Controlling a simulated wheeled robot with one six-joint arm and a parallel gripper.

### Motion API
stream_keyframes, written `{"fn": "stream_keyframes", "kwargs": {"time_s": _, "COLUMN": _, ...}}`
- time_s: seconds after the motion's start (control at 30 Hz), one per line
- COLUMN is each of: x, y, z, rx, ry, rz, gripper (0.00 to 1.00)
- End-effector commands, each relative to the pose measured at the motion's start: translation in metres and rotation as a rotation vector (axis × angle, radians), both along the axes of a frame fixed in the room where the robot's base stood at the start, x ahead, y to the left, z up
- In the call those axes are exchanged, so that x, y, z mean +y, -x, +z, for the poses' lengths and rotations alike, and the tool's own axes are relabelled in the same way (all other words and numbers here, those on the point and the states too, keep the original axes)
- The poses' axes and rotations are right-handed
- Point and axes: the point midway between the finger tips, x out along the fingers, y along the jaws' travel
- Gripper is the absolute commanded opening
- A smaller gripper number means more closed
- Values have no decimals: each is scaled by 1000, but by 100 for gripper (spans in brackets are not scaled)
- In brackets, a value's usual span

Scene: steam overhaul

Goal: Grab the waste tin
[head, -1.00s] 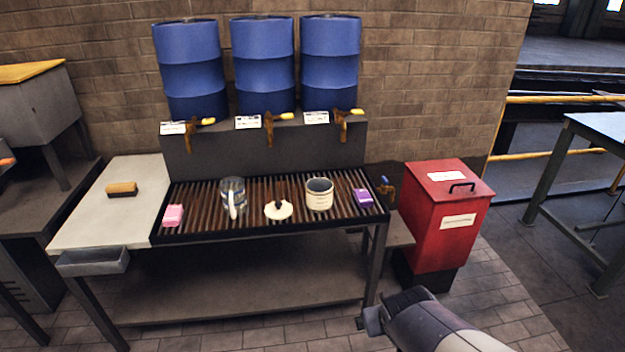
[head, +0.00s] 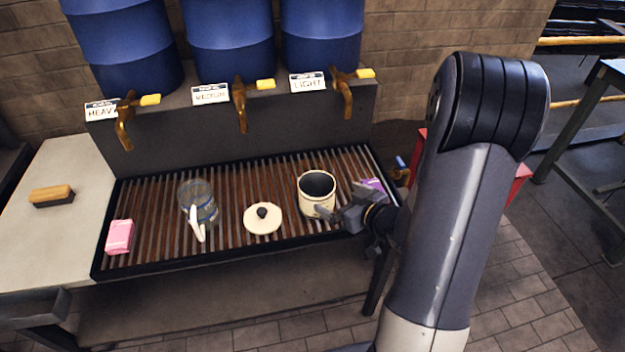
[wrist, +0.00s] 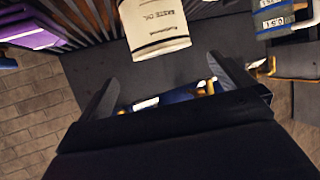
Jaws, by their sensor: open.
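The waste tin (head: 316,193) is a cream, open-topped can with a dark inside. It stands upright on the slatted grate, right of the round cream lid (head: 262,218) with a black knob. In the wrist view the tin (wrist: 154,27) shows a printed label, partly legible, and lies just beyond the fingertips. My gripper (head: 334,212) is open beside the tin's lower right side in the head view. Its two fingers (wrist: 165,78) show in the wrist view with no tin between them. I cannot tell whether a finger touches the tin.
A glass jug (head: 199,205) and a pink block (head: 119,237) lie to the left on the grate (head: 155,215). A purple block (head: 372,185) is close behind my gripper. A brush (head: 52,195) lies on the side table.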

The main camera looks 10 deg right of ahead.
Motion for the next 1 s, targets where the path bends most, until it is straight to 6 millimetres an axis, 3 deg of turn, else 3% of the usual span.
{"fn": "stream_keyframes", "kwargs": {"time_s": 1.0, "x": 41, "y": -91, "z": -42, "rx": -8, "ry": -12, "rz": 11, "gripper": 100}}
